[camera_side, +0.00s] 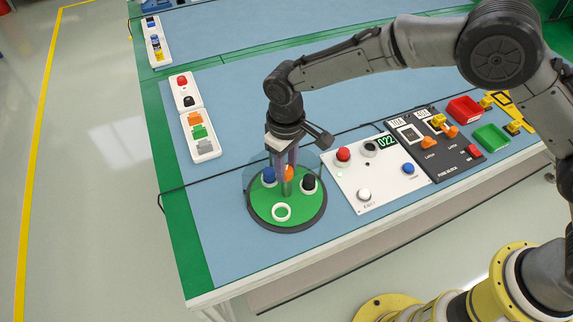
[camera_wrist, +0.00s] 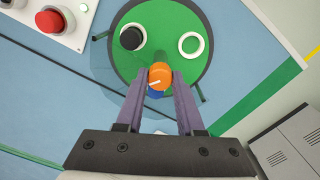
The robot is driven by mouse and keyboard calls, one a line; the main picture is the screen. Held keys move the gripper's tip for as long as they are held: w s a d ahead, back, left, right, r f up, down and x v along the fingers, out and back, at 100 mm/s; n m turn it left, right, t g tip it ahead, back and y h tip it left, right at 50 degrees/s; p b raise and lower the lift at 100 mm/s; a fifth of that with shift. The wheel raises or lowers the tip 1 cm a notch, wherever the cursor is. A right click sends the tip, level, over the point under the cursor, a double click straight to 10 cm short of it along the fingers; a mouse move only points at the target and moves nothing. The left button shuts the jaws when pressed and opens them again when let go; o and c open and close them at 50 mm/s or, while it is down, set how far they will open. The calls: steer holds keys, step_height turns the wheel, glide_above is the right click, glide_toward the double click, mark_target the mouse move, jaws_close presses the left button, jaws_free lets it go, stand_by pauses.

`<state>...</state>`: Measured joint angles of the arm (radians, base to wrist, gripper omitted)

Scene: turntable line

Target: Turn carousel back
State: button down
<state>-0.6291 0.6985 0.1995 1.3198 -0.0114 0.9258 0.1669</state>
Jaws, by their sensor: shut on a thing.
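The carousel is a green round disc (camera_side: 262,207) with a dark rim on the blue bench top; in the wrist view the disc (camera_wrist: 160,20) fills the top middle. It carries a blue piece (camera_side: 268,176), a black piece (camera_side: 308,184) and an empty white ring (camera_side: 282,212). In the wrist view the black piece (camera_wrist: 132,37) is left and the ring (camera_wrist: 191,44) right. My gripper (camera_wrist: 161,78) points down over the disc, shut on an orange round piece (camera_wrist: 160,73) with a white mark. The blue piece (camera_wrist: 154,92) is mostly hidden behind it.
A see-through guard surrounds part of the disc. To the right stand a white button panel (camera_side: 372,186), a black fuse panel (camera_side: 440,158), a red bin (camera_side: 464,110) and a green bin (camera_side: 490,138). White trays (camera_side: 205,150) lie at the back left.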

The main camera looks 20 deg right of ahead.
steer(key=shift+r+m, duration=0.1)
steer(key=shift+m, duration=8.3)
steer(key=c, duration=0.5)
jaws_free()
step_height(320, 180, up, 14)
steer(key=shift+f, duration=0.1)
